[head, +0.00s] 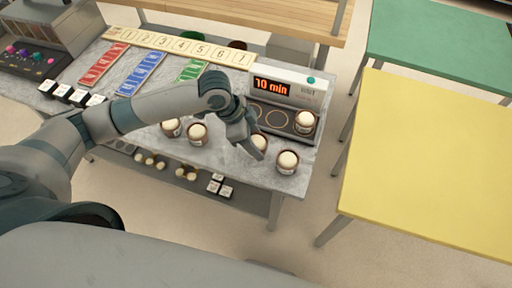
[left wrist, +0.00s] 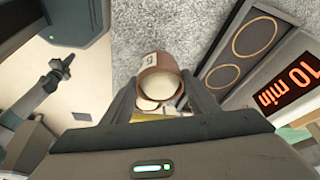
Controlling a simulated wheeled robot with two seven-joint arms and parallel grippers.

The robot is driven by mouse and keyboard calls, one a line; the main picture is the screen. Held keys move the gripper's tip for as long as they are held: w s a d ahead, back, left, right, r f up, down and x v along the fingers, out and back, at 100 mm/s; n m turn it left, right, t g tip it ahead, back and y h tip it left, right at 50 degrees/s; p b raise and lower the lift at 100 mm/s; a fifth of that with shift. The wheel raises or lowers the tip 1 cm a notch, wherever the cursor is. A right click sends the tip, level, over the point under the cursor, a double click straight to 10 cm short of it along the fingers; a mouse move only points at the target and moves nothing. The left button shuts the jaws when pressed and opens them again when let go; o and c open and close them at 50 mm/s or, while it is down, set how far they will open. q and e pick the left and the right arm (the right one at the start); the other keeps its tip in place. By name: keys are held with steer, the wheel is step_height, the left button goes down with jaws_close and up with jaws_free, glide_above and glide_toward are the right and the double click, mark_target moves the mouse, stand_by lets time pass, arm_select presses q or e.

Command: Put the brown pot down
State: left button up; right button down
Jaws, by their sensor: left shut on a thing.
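My left gripper (head: 254,146) is over the front right part of the grey stone counter (head: 225,158). It is shut on a brown pot (head: 259,142) with a cream top, which is partly hidden by the fingers. In the left wrist view the brown pot (left wrist: 158,64) sits between the two fingers, with a small pale label on its side. I cannot tell whether its base touches the counter. What looks like my right gripper (left wrist: 62,66) is small at the left of the left wrist view, apart from the pot; its jaws are unclear.
Similar pots stand close by: one (head: 288,162) at the counter's front right corner, two (head: 197,134) (head: 171,128) to the left. Another pot (head: 304,122) is on the ringed plate unit (head: 288,92), whose display reads 10 min. A yellow table (head: 430,165) stands right.

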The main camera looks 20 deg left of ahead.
arm_select(q)
steer(key=shift+f+p, duration=0.75)
steer(key=shift+f, duration=1.25)
steer(key=shift+f, duration=0.1)
steer(key=o, duration=1.2)
steer(key=b+v, duration=0.2)
steer(key=v, duration=1)
